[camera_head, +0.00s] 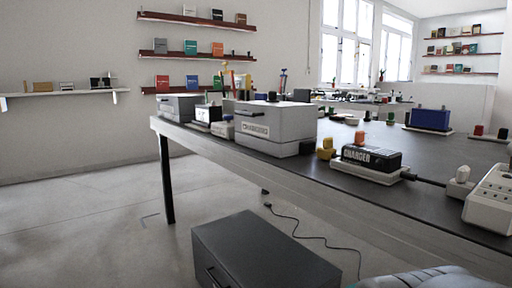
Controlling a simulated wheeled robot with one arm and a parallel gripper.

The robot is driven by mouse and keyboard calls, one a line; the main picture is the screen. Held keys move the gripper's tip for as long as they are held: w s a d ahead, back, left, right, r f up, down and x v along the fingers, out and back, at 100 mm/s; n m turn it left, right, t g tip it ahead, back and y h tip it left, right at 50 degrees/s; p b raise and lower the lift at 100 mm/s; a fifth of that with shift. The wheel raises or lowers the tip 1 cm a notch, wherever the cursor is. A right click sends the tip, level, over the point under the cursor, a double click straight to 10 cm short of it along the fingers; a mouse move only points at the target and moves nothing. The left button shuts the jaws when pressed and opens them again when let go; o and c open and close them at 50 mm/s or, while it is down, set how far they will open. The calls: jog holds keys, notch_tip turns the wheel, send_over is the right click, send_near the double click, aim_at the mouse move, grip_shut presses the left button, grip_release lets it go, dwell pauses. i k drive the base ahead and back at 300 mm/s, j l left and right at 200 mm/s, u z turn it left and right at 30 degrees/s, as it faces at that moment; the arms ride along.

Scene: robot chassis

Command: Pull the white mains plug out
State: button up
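A small white piece that looks like the mains plug (460,183) is at the right of the table, just left of a white power strip (490,200). A black cable (428,181) runs to it from a black box marked CHARGER (371,158). I cannot tell whether the plug sits in the strip or beside it. The power strip is cut off by the right edge. My gripper is not in view. A grey rounded part at the bottom right seems to be mine.
The dark table (345,132) carries grey cases (268,125) at its left end and a blue box (431,119) farther back. A dark cabinet (262,255) stands on the floor below, with a loose black cable (300,225) behind it. The floor at left is clear.

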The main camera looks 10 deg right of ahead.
aim_at(459, 188)
jog(key=k+l+z, duration=0.1)
jog(key=z, duration=0.25)
jog(key=l+z, duration=0.15)
jog(key=z, duration=0.15)
jog(key=k+l+z, duration=0.1)
jog(key=z, duration=0.25)
